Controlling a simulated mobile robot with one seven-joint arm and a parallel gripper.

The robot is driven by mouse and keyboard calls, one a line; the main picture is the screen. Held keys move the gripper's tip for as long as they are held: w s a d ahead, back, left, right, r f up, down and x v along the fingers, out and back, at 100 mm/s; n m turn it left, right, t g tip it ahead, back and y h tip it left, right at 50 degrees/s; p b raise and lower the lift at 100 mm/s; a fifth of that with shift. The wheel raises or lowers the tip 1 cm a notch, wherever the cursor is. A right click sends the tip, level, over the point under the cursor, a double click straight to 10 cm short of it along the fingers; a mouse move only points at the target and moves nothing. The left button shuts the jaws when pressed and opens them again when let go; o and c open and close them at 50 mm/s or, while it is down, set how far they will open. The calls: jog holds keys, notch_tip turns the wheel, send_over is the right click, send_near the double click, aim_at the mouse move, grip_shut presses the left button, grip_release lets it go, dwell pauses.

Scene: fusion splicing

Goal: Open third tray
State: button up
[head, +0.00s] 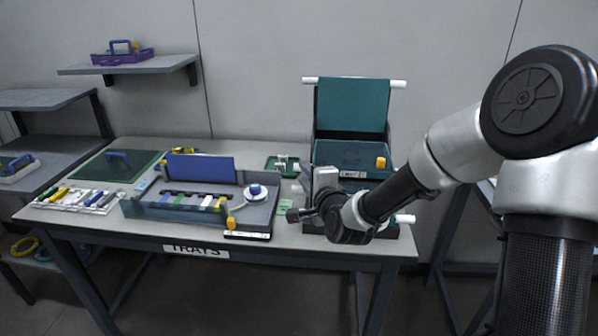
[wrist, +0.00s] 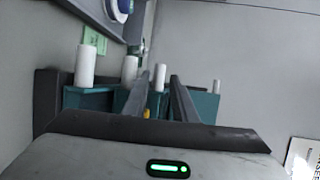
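A teal tray stack (head: 352,152) stands at the right end of the table. One teal tray (head: 352,105) is tilted up at its back, with white pegs at its upper corners. Below it lies a flat teal tray with a label and a yellow knob (head: 380,162). A white peg (head: 404,219) sticks out low on the right. My gripper (head: 293,215) is in front of the stack's lower left and hides part of it. In the wrist view my gripper (wrist: 158,92) has its dark fingers apart, with a white peg (wrist: 160,77) seen between their tips; contact is unclear.
A grey open tray unit (head: 245,236) with a blue lid and a spool stands left of my gripper. A small green holder (head: 283,164) is behind it. A green mat (head: 118,165) and a rack of coloured tools (head: 75,199) lie farther left.

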jog(key=x, duration=0.6)
jog(key=shift+w+a+f+b, duration=0.1)
jog(key=shift+w+b, duration=0.1)
jog(key=shift+b, duration=0.2)
jog(key=shift+c, duration=0.3)
grip_shut()
